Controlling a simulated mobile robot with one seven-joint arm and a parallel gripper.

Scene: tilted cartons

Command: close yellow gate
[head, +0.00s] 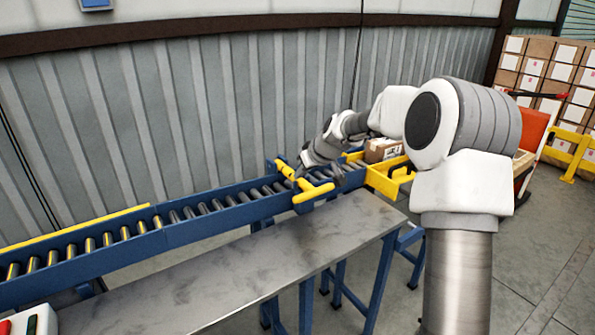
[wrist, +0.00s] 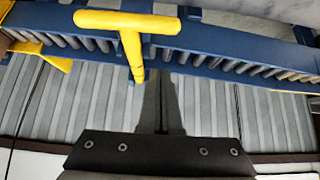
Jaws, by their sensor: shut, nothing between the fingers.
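The yellow gate (head: 298,180) is a bar with a T-shaped handle at its near end. It lies across the blue roller conveyor (head: 235,210), with the handle over the near rail. In the wrist view the gate (wrist: 132,50) spans the rollers, left of the fingers. My gripper (wrist: 162,88) is shut and empty, its dark fingers pointing at the conveyor just right of the gate's bar. In the head view my gripper (head: 338,178) is small and partly hidden by my arm, close to the gate's right side. I cannot tell whether they touch.
A brown carton (head: 382,150) sits beyond the gate, near a yellow frame (head: 385,180) at the conveyor's right part. A bare metal table (head: 250,270) stands along the near side. Stacked cartons (head: 550,70) and a yellow barrier (head: 572,150) are at the far right.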

